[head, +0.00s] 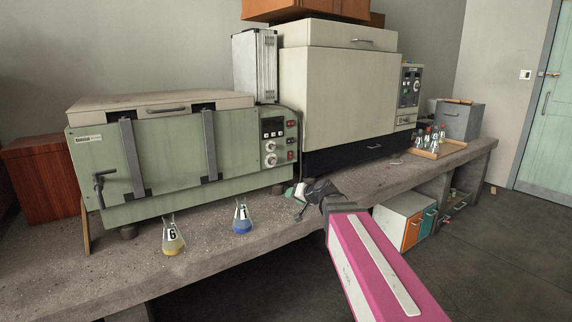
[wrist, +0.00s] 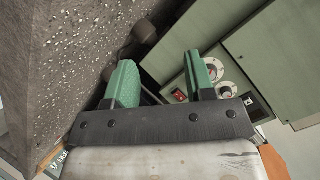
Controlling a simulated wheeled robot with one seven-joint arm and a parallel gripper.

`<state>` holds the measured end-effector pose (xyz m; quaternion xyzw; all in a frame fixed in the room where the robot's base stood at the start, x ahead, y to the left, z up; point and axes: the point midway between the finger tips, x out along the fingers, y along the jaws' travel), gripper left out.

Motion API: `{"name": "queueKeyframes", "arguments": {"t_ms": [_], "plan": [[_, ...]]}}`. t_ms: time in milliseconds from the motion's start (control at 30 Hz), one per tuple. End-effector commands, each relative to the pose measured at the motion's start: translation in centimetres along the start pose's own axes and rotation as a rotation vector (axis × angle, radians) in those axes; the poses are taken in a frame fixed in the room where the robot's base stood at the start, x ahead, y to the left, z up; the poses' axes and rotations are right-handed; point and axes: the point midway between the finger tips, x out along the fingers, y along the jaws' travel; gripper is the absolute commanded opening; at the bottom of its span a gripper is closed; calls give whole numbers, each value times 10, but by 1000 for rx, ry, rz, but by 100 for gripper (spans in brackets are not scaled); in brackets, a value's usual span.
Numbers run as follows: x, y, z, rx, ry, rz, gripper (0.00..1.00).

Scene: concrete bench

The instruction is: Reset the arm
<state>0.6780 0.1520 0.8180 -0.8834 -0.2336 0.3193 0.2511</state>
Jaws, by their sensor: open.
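My gripper (head: 294,190) is at the end of my pink arm, over the front part of the concrete bench (head: 120,269). In the wrist view my gripper (wrist: 160,85) shows two green fingers set well apart, with nothing between them. A flask with yellow liquid (head: 172,240), marked 6, stands upright on the bench at the left. A flask with blue liquid (head: 241,220) stands upright to its right, left of my gripper and apart from it.
A green oven (head: 170,165) stands behind the flasks, and its knobs show close by in the wrist view. A large cream oven (head: 350,95) stands to the right. A wooden tray (head: 455,146) with several small flasks lies at the far right. A white cabinet (head: 394,222) is under the bench.

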Motion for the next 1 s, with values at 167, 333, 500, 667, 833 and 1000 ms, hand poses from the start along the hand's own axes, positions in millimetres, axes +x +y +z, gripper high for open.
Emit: {"name": "queueKeyframes", "arguments": {"t_ms": [167,333,500,667,833,1000], "plan": [[-14,74,94,-31,-277,191,50],[-48,140,175,-37,-535,404,50],[-89,186,231,-30,-731,599,50],[-112,207,253,-28,-820,702,50],[-116,210,256,-27,-833,720,50],[-116,210,256,-27,-833,720,50]]}}
